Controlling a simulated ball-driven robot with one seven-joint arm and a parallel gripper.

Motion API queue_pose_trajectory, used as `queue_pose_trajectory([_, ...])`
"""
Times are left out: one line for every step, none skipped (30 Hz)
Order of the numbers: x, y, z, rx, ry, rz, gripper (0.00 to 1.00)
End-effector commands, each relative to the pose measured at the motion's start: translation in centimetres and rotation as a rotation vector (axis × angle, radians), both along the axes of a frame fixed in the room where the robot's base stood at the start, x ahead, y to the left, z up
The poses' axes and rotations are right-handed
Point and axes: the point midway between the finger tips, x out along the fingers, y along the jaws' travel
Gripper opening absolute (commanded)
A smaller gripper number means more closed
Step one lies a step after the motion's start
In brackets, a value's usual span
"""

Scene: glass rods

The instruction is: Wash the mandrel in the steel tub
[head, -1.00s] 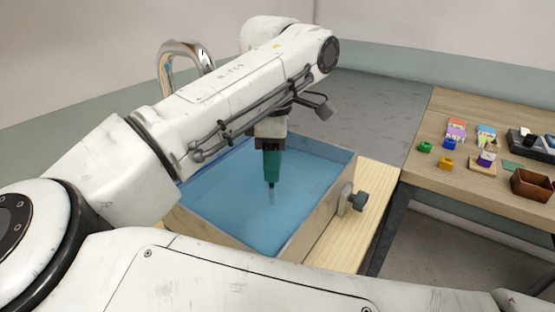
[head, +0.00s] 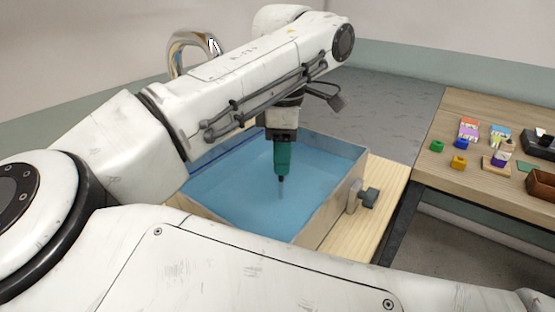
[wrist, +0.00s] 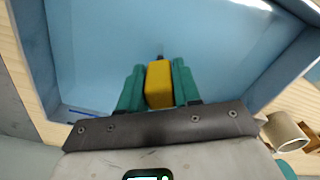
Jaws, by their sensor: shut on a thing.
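The steel tub (head: 325,215) stands on a wooden surface and holds blue liquid; its wall also shows in the wrist view (wrist: 35,60). My gripper (head: 282,168) points straight down over the middle of the tub. In the wrist view its green fingers (wrist: 158,88) are shut on the yellow handle of the mandrel (wrist: 158,80). Below the fingers in the head view, the mandrel's dark stem (head: 281,183) hangs upright and a faint thin part runs down toward the liquid. I cannot tell exactly how deep its lower end sits.
A curved metal tap (head: 192,46) rises behind the tub. The wooden table (head: 470,190) at the right carries a green block (head: 437,146), a yellow block (head: 458,162), a brown box (head: 541,184) and other small items.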

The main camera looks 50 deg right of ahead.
Motion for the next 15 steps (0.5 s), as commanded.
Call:
queue_pose_trajectory([0.0,-0.4,-0.1,0.000,0.000,0.000,0.02])
queue_pose_trajectory([0.1,-0.6,-0.1,0.000,0.000,0.000,0.02])
queue_pose_trajectory([0.1,-0.8,-0.1,0.000,0.000,-0.001,0.02])
queue_pose_trajectory([0.1,-1.0,-0.1,0.000,0.000,-0.001,0.02])
queue_pose_trajectory([0.1,-1.2,-0.1,0.000,0.000,-0.001,0.02])
queue_pose_trajectory([0.1,-1.4,-0.1,0.000,0.000,-0.001,0.02])
queue_pose_trajectory([0.1,-1.6,-0.1,-0.001,-0.001,-0.001,0.02])
queue_pose_trajectory([0.1,-1.8,-0.1,-0.001,0.000,-0.001,0.02])
queue_pose_trajectory([0.1,-2.0,-0.1,-0.001,0.000,-0.001,0.02])
queue_pose_trajectory([0.1,-2.1,0.0,-0.001,0.000,-0.001,0.02])
queue_pose_trajectory([0.1,-2.2,0.0,-0.001,0.000,0.000,0.02])
queue_pose_trajectory([0.1,-2.2,0.0,-0.001,0.000,0.000,0.02])
queue_pose_trajectory([0.1,-2.3,0.0,-0.001,0.000,0.001,0.02])
queue_pose_trajectory([0.1,-2.3,0.0,-0.001,-0.001,0.001,0.02])
queue_pose_trajectory([0.1,-2.3,0.2,-0.001,-0.001,0.001,0.02])
